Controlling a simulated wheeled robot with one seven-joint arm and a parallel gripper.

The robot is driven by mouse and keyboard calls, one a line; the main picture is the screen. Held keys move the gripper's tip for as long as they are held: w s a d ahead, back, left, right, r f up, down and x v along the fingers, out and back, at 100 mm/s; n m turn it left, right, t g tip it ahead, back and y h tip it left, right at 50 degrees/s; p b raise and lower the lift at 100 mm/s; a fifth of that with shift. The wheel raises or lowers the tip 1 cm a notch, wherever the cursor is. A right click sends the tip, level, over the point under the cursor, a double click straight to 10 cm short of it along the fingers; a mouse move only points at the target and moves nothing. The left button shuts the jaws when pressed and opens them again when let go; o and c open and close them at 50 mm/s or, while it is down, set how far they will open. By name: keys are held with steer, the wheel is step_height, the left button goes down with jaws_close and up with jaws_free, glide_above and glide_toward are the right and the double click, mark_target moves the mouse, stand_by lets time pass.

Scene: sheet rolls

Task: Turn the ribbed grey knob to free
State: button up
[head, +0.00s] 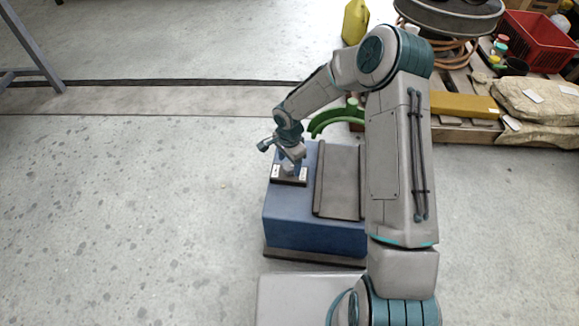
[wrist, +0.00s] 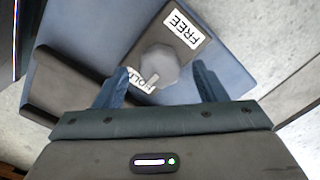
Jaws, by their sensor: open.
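The grey knob (wrist: 160,65) sits on a dark plate (wrist: 188,45) with two white labels. The FREE label (wrist: 182,28) is at the plate's upper part in the wrist view, and the HOLD label (wrist: 137,88) is at the lower left, partly covered. A pale pointer mark on the knob points down-left, toward the HOLD label. My gripper (wrist: 162,85) is open, with one finger on each side of the knob and gaps visible between. In the head view, my gripper (head: 291,166) is over the plate on top of the blue box, hiding much of the knob.
The blue box (head: 310,232) carries a dark ridged panel (head: 338,180) right of the plate. A green curved part (head: 335,117) is behind it. A pallet with a red crate (head: 540,42) and sacks (head: 540,107) stands at the back right.

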steer(key=shift+f, duration=0.65)
steer(key=c, duration=1)
steer(key=shift+o, duration=0.2)
